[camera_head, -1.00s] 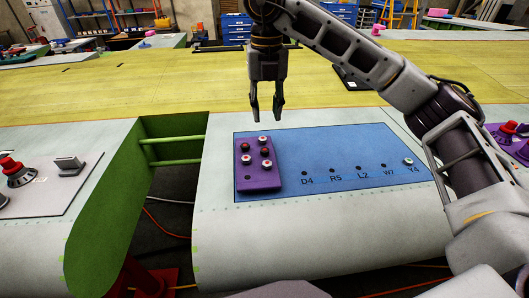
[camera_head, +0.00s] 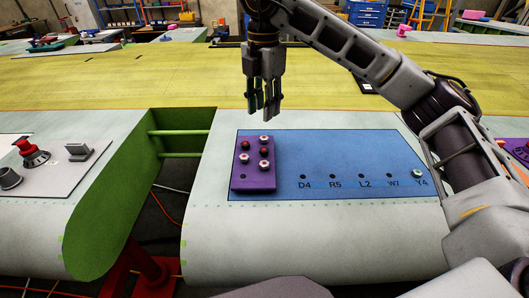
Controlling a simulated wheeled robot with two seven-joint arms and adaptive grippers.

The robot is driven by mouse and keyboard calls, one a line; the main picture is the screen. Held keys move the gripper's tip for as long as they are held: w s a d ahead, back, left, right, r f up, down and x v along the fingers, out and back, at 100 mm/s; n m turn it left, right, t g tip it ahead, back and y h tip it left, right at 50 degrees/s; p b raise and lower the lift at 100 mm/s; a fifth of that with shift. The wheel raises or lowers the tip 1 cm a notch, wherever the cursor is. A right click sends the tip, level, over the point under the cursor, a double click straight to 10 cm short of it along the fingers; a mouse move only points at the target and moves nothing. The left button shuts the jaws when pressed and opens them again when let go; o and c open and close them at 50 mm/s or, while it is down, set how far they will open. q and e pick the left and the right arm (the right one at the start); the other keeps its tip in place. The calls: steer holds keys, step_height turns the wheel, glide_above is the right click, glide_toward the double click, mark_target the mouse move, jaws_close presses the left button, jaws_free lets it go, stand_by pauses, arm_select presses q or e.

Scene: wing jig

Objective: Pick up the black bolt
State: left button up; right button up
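A purple block (camera_head: 254,178) lies on the left end of the blue panel. It holds several round-headed bolts, some with pale heads and some dark. One dark-headed bolt (camera_head: 245,145) is at its back left, and another dark-headed bolt (camera_head: 263,151) is right of centre. Their dark heads look reddish, and I cannot tell which one counts as black. My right gripper (camera_head: 265,113) points down above and behind the block, empty and clear of the bolts. A gap shows between its fingers. My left gripper is not in view.
The blue panel (camera_head: 340,155) has several labelled holes; a pale bolt (camera_head: 417,173) sits by Y4. A green-walled gap (camera_head: 180,155) separates this pale wing section from the left one, which carries a red-topped part (camera_head: 30,152). The yellow surface (camera_head: 140,82) behind is mostly clear.

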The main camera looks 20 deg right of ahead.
steer(key=m, duration=0.3)
steer(key=shift+f, duration=0.15)
stand_by(0.5)
glide_above(264, 150)
steer(key=shift+a+f, duration=0.1)
steer(key=shift+f, duration=4.05)
steer(key=shift+f, duration=0.15)
